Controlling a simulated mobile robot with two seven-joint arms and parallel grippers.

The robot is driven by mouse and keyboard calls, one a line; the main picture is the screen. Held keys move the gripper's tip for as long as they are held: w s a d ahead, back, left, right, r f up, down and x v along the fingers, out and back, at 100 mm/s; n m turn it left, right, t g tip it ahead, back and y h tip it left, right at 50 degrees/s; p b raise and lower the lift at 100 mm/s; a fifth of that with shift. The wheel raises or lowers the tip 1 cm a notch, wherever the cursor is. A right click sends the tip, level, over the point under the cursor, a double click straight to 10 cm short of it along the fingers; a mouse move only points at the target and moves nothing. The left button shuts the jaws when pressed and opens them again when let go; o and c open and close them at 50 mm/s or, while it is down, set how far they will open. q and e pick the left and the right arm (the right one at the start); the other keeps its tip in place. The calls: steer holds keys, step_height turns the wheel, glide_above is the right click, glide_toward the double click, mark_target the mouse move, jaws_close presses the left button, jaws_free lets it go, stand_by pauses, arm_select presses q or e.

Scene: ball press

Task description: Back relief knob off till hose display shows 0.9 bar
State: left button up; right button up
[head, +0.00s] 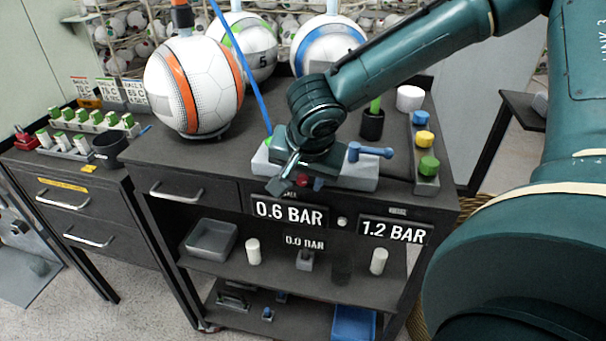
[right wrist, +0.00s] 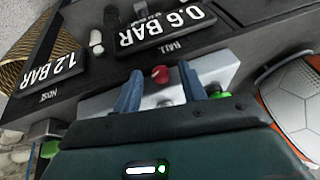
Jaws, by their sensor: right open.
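The hose display (head: 395,230) on the cart front reads 1.2 BAR; it also shows rotated in the right wrist view (right wrist: 52,72). A small red knob (right wrist: 160,74), likely the relief knob, sits on the front of a pale grey block (right wrist: 218,66); in the head view the knob (head: 303,181) is partly hidden by my gripper. My right gripper (right wrist: 159,68) is open, its blue fingers on either side of the knob in the wrist picture, with gaps showing. I cannot tell how deep the knob lies between them. My left gripper is out of view.
The ball display (head: 290,211) reads 0.6 BAR. A blue lever (head: 370,151) sticks out right of my gripper. A striped ball (head: 194,84) stands at the left, with a blue hose (head: 243,65) beside it. Coloured buttons (head: 425,139) line the right edge.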

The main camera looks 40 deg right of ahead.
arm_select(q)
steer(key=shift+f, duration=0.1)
arm_select(e)
steer(key=shift+c, duration=0.2)
jaws_close()
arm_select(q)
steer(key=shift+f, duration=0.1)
